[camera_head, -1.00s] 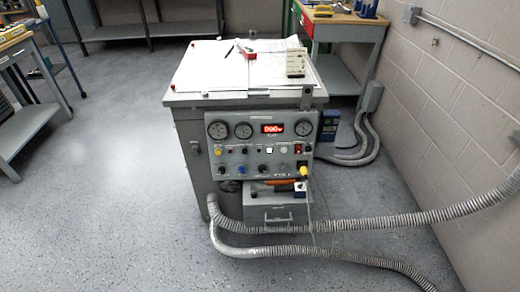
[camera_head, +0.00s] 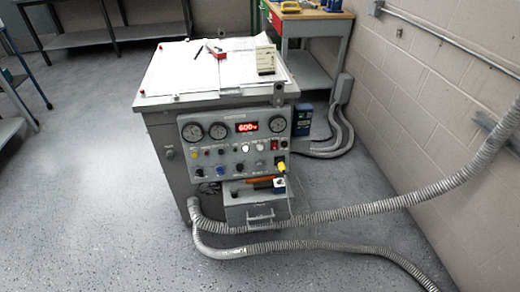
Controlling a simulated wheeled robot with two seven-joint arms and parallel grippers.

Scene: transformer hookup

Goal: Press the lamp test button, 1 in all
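The grey control panel (camera_head: 235,146) is on the front of a grey cabinet. It has three round gauges along its top and a red lit display (camera_head: 246,127) that seems to read 600. A row of small buttons and lamps runs below, with a white square button (camera_head: 245,148), a white round one (camera_head: 260,146) and a red switch (camera_head: 275,144). Darker knobs sit in a lower row, with a blue knob (camera_head: 222,171) and a yellow plug (camera_head: 281,167). Labels are too small to read, so I cannot tell which is the lamp test button. Neither gripper is in view.
The cabinet top (camera_head: 180,75) holds papers, a pen, a red object and a beige box (camera_head: 265,60). An open drawer (camera_head: 256,211) juts out below the panel. Ribbed hoses (camera_head: 350,212) cross the floor at the right, near the block wall (camera_head: 440,90). Floor at front left is clear.

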